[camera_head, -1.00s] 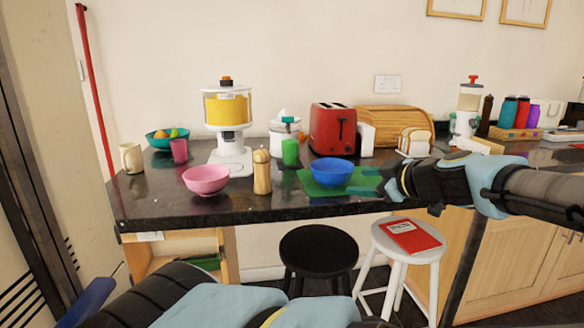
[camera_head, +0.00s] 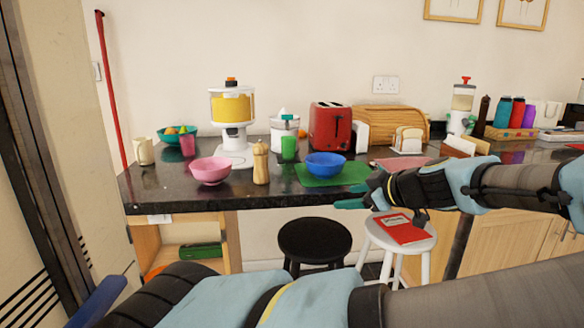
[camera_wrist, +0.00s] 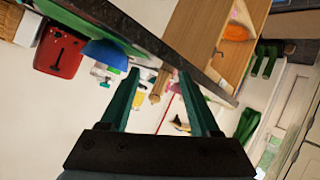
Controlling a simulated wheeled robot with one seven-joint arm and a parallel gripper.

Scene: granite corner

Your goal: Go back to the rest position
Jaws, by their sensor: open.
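My gripper (camera_head: 350,196) is open and empty, with green fingers, in front of the counter's front edge, lower than the green mat. In the wrist view my gripper (camera_wrist: 158,74) shows two fingers spread apart with nothing held between them. The blue bowl (camera_head: 325,167) stands on the green mat (camera_head: 349,178), behind and left of my gripper and apart from it. The bowl also shows in the wrist view (camera_wrist: 103,54), beyond the left finger.
The dark counter (camera_head: 155,196) holds a pink bowl (camera_head: 210,171), a wooden mill (camera_head: 261,163), a green cup (camera_head: 288,148) and a red toaster (camera_head: 330,128). Below stand a black stool (camera_head: 314,238) and a white stool (camera_head: 376,231) with a red book (camera_head: 403,229).

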